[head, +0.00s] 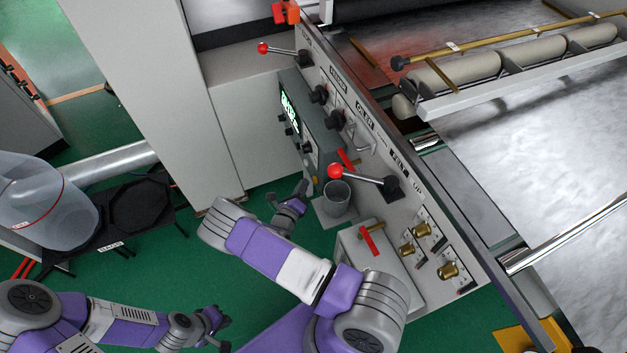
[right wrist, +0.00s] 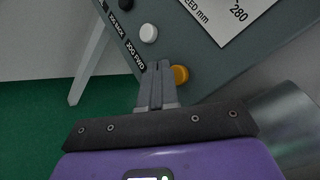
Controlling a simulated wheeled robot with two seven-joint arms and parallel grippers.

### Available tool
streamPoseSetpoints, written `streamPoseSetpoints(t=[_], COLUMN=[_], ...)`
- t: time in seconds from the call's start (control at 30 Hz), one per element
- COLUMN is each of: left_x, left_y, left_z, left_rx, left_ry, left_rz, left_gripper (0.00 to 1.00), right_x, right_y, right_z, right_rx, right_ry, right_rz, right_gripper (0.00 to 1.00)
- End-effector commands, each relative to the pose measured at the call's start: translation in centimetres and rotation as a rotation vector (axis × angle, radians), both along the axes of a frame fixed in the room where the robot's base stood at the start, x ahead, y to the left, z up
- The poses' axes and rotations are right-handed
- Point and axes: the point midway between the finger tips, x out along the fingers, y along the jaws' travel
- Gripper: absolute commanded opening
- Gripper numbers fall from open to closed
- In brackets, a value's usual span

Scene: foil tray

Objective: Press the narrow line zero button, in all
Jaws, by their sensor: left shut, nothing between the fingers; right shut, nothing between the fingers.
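The grey control box (head: 316,118) with a green lit display (head: 289,107) stands on the machine's side panel in the head view. In the right wrist view its face (right wrist: 195,30) carries a yellow-orange button (right wrist: 181,74), a white button (right wrist: 148,33) and a black button (right wrist: 125,4). I read "JOG FWD" and "JOG BACK" labels; no label reading narrow line zero is legible. My right gripper (right wrist: 158,66) is shut and empty, its tips just left of the yellow button; contact cannot be told. It also shows below the box in the head view (head: 304,188). My left gripper (head: 222,321) is shut and empty, low over the green floor.
A red-knobbed lever (head: 336,171) and a grey cup-like cylinder (head: 337,199) are close to my right gripper. Brass knobs (head: 422,230) sit lower on the panel. Rollers (head: 470,70) and a shiny sheet lie right. A clear plastic container (head: 40,200) stands left.

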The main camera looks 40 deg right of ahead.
Motion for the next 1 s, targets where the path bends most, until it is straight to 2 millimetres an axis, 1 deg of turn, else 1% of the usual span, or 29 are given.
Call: streamPoseSetpoints(t=[0.37,0.63,1.0], left_x=[0.0,0.0,0.0], left_y=[0.0,0.0,0.01], left_z=[0.01,0.23,0.22], left_rx=[0.0,0.0,0.0], left_ry=[0.0,0.0,0.0], left_rz=[0.0,0.0,0.0], left_gripper=[0.0,0.0,0.0], right_x=[-0.01,-0.21,-0.21], right_y=[-0.03,-0.79,-0.86], right_z=[0.0,0.04,0.0], right_rx=[0.0,-0.002,0.0], right_ry=[0.0,0.001,0.0], right_rz=[0.0,-0.001,0.0], right_gripper=[0.0,0.0,0.0])
